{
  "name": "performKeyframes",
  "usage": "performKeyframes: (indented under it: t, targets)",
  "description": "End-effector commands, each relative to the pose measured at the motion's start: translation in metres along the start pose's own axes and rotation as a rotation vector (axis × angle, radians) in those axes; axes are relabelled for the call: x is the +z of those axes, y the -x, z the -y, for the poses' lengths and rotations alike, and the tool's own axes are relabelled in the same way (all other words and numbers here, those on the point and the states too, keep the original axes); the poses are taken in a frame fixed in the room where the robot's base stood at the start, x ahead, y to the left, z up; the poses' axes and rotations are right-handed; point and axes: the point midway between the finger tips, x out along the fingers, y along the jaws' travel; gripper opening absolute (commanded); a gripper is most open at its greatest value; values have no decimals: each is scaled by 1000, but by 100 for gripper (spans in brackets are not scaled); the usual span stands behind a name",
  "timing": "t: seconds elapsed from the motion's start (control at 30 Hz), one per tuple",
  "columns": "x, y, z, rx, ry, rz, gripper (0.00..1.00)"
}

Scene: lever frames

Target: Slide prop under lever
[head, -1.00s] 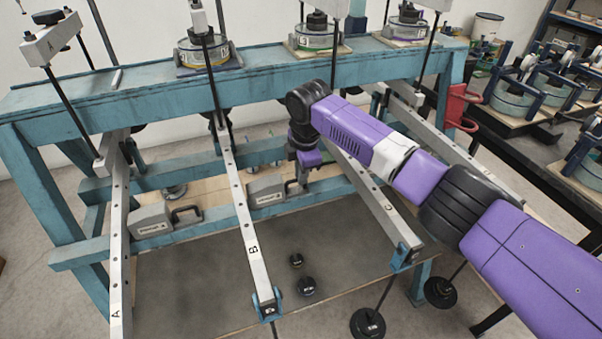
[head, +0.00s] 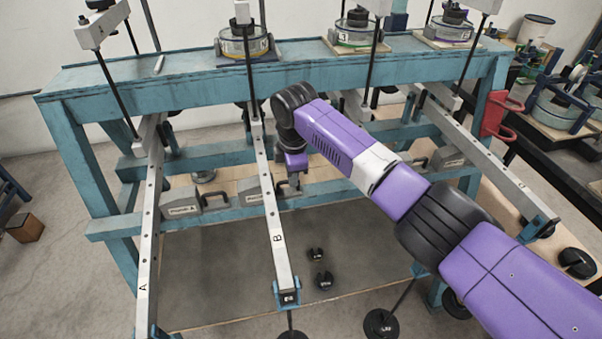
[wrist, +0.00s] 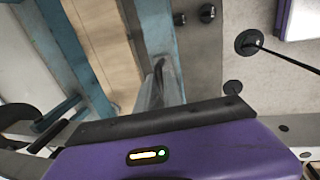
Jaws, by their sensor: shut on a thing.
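A grey prop block (head: 248,197) sits on the wooden shelf behind lever B. The bar of lever B (head: 270,205) crosses in front of its right part, so that part is hidden. Whether block and lever touch cannot be told. My gripper (head: 292,183) is just right of the lever, shut on the block's handle, which it mostly covers.
Another grey block (head: 182,203) with a black handle stands right of lever A (head: 148,230). A third block (head: 445,160) is near the right lever (head: 485,160). My arm hides most of the lever between. Two black weights (head: 320,268) lie on the grey floor panel.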

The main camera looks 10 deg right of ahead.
Motion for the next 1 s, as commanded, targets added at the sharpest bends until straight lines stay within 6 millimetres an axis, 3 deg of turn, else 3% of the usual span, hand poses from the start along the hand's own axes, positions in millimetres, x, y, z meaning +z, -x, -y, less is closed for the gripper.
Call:
performKeyframes:
  t: [0.13, 0.17, 0.27, 0.67, 1.0]
  targets:
    - [-7, 1, 0, 4, 9, -9, 0]
    - [-7, 1, 0, 4, 9, -10, 15]
    - [-6, 1, 0, 3, 8, -8, 33]
    - [-2, 7, 0, 2, 4, -4, 33]
    - [-4, 60, -1, 6, 6, -6, 33]
